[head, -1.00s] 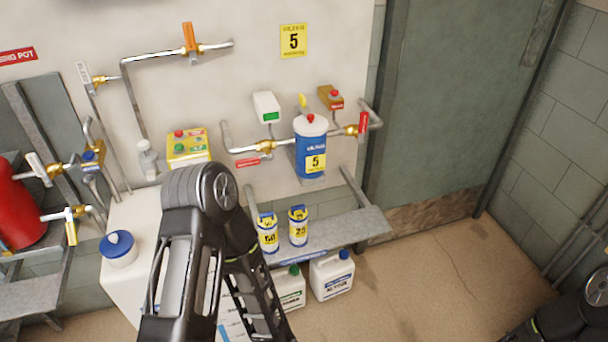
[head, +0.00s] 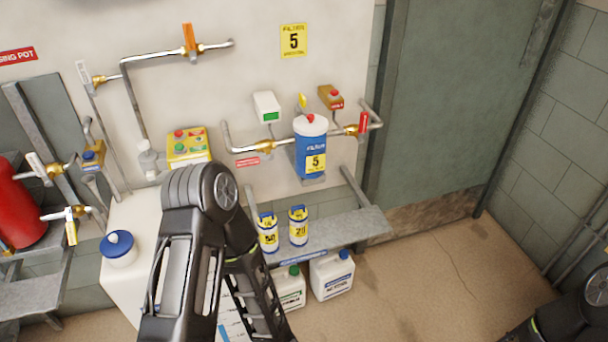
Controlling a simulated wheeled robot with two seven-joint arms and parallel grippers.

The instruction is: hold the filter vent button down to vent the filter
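The filter (head: 310,143) is a blue canister with a white top and a yellow label marked 5. It is fixed on the wall above a grey shelf, right of the middle of the head view. A small red button (head: 310,118) sits on its white top; I take it as the vent button, and nothing touches it. My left arm rises in front of the shelf's left end and bends back down; its gripper is out of view. Only a piece of my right arm shows at the lower right corner, and its gripper is out of view too.
A pipe with a red-handled valve (head: 362,124) joins the filter's right side. A brown box (head: 331,97) with a red button and a white box (head: 266,107) are above. Two yellow-labelled canisters (head: 298,228) stand on the shelf (head: 345,228). The floor at right is clear.

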